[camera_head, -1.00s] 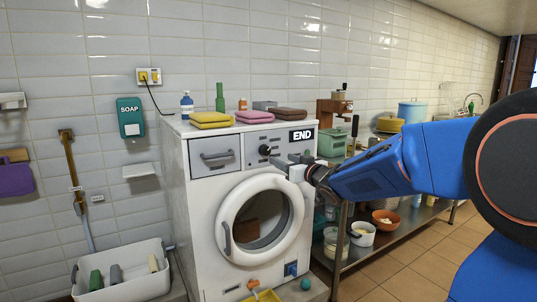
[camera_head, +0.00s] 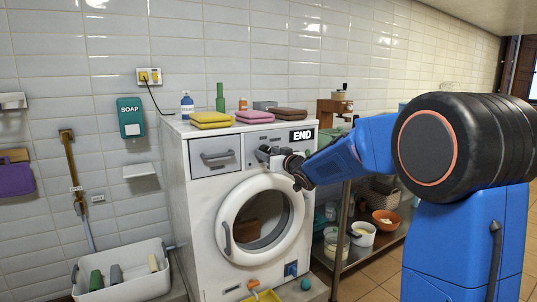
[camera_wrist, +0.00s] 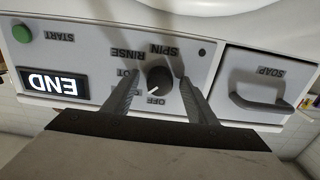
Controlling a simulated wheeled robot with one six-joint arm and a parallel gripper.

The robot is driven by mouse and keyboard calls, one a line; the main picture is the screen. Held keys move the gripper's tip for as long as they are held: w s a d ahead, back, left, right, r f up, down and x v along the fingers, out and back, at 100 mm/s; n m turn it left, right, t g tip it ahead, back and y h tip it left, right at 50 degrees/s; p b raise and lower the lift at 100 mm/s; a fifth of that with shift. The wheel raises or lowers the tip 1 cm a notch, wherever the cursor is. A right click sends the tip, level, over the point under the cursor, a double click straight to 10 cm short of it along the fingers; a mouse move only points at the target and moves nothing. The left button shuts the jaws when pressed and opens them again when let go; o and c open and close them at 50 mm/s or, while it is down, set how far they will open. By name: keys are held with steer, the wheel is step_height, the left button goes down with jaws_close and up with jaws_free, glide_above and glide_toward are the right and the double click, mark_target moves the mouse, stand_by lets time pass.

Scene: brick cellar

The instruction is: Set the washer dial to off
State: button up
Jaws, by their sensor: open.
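The white washer (camera_head: 204,200) stands against the tiled wall, its round door shut. In the wrist view, which sees the panel upside down, the black dial (camera_wrist: 159,79) sits among the labels OFF, RINSE and SPIN; another label is partly hidden by a finger. The dial's white mark points down and slightly left in that picture, near OFF. My gripper (camera_wrist: 160,84) is open, with one finger on each side of the dial; I cannot tell whether either touches it. In the head view my gripper (camera_head: 268,153) covers the dial. The lit display (camera_wrist: 55,85) reads END.
The soap drawer (camera_wrist: 262,80) with its handle lies beside the dial, and the green start button (camera_wrist: 22,34) is at the far side. Folded towels (camera_head: 254,117) and bottles stand on the washer. A shelf (camera_head: 352,246) with bowls is to the right.

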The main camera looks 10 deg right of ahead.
steer(key=c, duration=1.1)
steer(key=shift+o, duration=0.2)
steer(key=shift+n, duration=0.3)
steer(key=n, duration=0.4)
steer(key=shift+n, duration=2.1)
steer(key=o, duration=1.1)
steer(key=shift+c, duration=0.2)
